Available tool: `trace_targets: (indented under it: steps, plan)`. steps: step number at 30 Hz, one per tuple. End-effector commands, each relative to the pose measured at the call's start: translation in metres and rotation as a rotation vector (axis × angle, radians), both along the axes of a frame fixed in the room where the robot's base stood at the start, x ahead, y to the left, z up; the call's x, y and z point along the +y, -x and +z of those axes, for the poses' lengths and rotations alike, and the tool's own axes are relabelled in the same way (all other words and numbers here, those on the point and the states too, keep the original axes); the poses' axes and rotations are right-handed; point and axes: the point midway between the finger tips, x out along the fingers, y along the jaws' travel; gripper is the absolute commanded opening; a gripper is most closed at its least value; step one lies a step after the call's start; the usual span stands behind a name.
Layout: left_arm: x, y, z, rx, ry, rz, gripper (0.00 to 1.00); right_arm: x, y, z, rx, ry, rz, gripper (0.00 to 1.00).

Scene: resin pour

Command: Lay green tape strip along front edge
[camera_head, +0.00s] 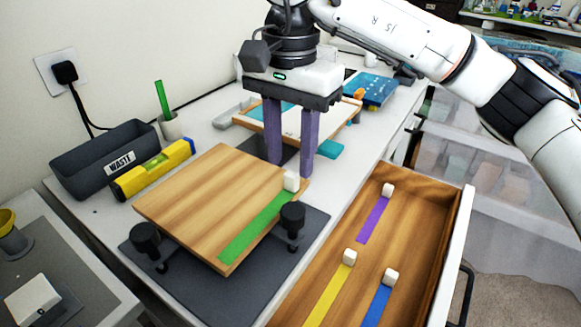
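The green tape strip (254,230) lies flat on the wooden board (195,195), along its edge on the right side of the picture. A white cube-shaped tab (291,181) stands at the strip's far end. My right gripper (290,168) points down at the board's far right corner, just behind the tab. Its two purple fingers are apart, with a visible gap and nothing seen between them. The tab shows in front of the fingers; I cannot tell whether they touch it. My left gripper is not in view.
Black knobbed clamps (292,217) stand at the board's near side on a dark mat (240,290). An open drawer (405,225) holds purple, yellow and blue strips with white tabs. A yellow level (152,170) and WASTE bin (105,158) stand left. A framed panel (243,122) lies behind.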

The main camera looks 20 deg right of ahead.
Motion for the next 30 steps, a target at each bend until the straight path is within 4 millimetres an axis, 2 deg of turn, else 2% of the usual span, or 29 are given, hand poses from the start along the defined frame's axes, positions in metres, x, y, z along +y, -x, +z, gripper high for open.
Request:
trace_targets:
  steps: [1,6,12,17,30]
  plan:
    - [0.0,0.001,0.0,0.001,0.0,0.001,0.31,0.001,-0.001,0.014,-0.004,0.0,0.0,0.36]
    - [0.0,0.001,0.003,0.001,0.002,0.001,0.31,0.001,0.0,0.05,-0.002,0.0,0.001,0.36]
    - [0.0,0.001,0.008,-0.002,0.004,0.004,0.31,0.0,0.0,0.077,0.002,0.001,0.001,0.36]
    - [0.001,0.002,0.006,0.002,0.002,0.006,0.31,0.0,0.0,0.082,0.002,0.0,0.001,0.36]
    - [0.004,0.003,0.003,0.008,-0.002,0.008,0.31,0.001,0.0,0.082,0.002,0.0,0.002,0.36]
